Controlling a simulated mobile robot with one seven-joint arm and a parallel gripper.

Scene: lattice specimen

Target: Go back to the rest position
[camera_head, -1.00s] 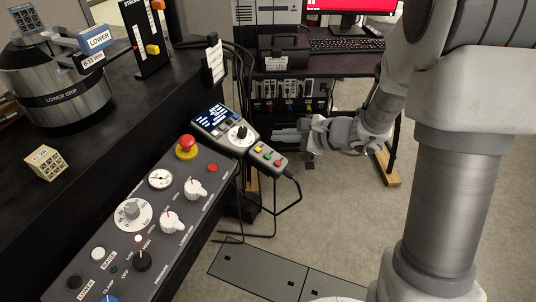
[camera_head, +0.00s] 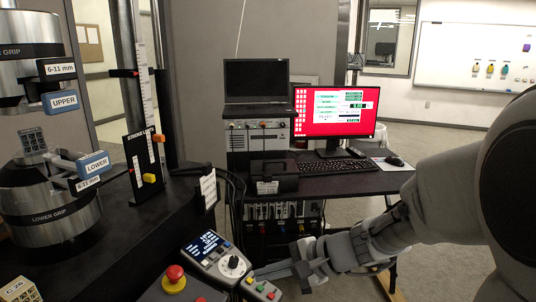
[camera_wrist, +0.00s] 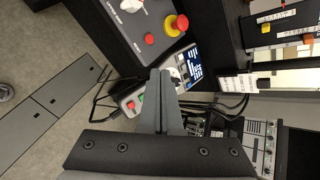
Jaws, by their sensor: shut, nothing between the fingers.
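My gripper (camera_head: 262,273) is shut and empty. In the head view it points left, over the small handset with coloured buttons (camera_head: 261,288). My arm reaches in from the right edge. In the wrist view the two fingers of my gripper (camera_wrist: 161,74) lie together and point up the picture, in front of the handset and the display unit. I cannot tell from these views how far the fingertips are from the handset.
The display unit (camera_head: 214,254) and the red emergency button (camera_head: 174,280) sit left of my gripper. The testing machine's lower grip (camera_head: 50,205) stands at far left. A desk with a red-screen monitor (camera_head: 335,112) stands behind. Open floor (camera_head: 455,262) lies right.

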